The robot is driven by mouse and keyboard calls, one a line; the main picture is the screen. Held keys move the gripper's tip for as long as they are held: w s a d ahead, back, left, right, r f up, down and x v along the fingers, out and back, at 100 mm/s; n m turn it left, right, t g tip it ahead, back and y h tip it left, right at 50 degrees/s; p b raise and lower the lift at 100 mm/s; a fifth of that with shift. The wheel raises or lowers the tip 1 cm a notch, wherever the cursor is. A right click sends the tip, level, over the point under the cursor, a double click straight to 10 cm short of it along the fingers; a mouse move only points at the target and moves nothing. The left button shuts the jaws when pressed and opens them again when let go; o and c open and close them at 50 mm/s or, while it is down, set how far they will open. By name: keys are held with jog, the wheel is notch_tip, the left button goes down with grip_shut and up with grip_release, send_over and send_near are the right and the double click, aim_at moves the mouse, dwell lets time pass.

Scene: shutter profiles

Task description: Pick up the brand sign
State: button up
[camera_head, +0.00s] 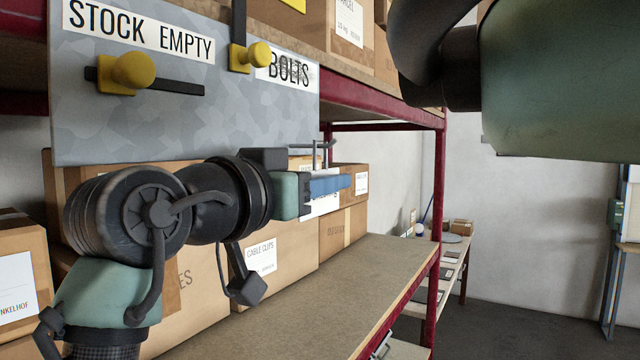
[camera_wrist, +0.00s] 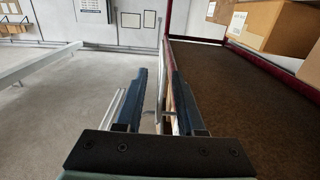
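I cannot make out a brand sign for certain in either view. My gripper (camera_head: 332,186) reaches to the right in front of the boxes on the shelf, with its blue fingers seen from the side. In the wrist view my gripper (camera_wrist: 157,78) has its two dark blue fingers well apart. A thin pale grey upright piece (camera_wrist: 160,98) shows between the fingers, near the shelf's front edge; whether it touches them I cannot tell. In the head view a thin grey metal fitting (camera_head: 314,148) shows just above the fingers.
A grey board (camera_head: 185,118) with STOCK EMPTY and BOLTS labels and yellow knobs hangs above my arm. Cardboard boxes (camera_head: 340,240) stand behind my gripper. The brown shelf surface (camera_head: 310,300) is bare in front. A red post (camera_head: 438,190) stands at its right end.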

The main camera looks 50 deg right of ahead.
grip_shut()
jog(key=shift+r, duration=0.25)
